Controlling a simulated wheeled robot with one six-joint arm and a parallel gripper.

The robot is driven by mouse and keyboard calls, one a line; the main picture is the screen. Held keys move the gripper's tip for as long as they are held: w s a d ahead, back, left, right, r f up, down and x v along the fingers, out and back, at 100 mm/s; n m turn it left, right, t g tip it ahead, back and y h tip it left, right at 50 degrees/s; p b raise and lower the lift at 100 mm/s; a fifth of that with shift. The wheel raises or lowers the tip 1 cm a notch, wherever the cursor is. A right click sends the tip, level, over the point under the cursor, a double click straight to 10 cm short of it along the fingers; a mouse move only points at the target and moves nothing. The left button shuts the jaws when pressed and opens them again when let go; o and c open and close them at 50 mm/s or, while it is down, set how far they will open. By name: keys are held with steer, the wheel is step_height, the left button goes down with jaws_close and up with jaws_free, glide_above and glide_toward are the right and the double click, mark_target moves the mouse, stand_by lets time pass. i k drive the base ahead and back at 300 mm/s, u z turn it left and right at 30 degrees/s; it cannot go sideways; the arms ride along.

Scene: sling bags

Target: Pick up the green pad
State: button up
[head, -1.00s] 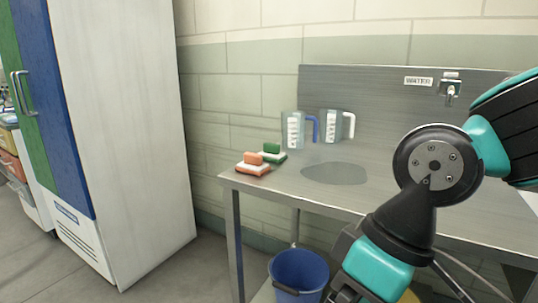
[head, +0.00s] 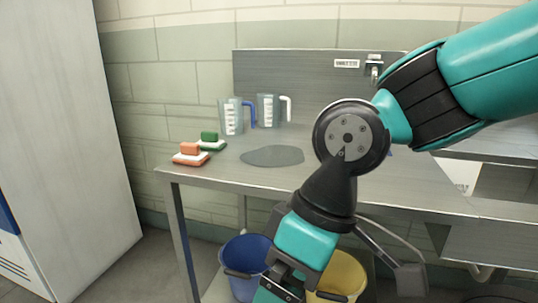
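The green pad (head: 210,140) is at the left part of the steel table, towards the wall, with a green handle block over a pale layer. An orange pad (head: 190,154) of the same kind lies just in front of it, partly covering its lower left side. My gripper (head: 280,291) is at the bottom of the head view, low in front of the table and well apart from the pads. Its fingertips are cut off by the frame edge, so its opening is hidden.
Two measuring jugs, one with a blue handle (head: 231,116) and one with a white handle (head: 268,110), stand behind the pads. A dark round patch (head: 272,156) marks the steel table (head: 225,175). Blue (head: 245,256) and yellow (head: 343,275) buckets stand below. A tall cabinet (head: 65,130) is at left.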

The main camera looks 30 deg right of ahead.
mark_target(210, 140)
steer(key=u, duration=0.4)
steer(key=i, duration=1.15)
steer(key=u, duration=0.45)
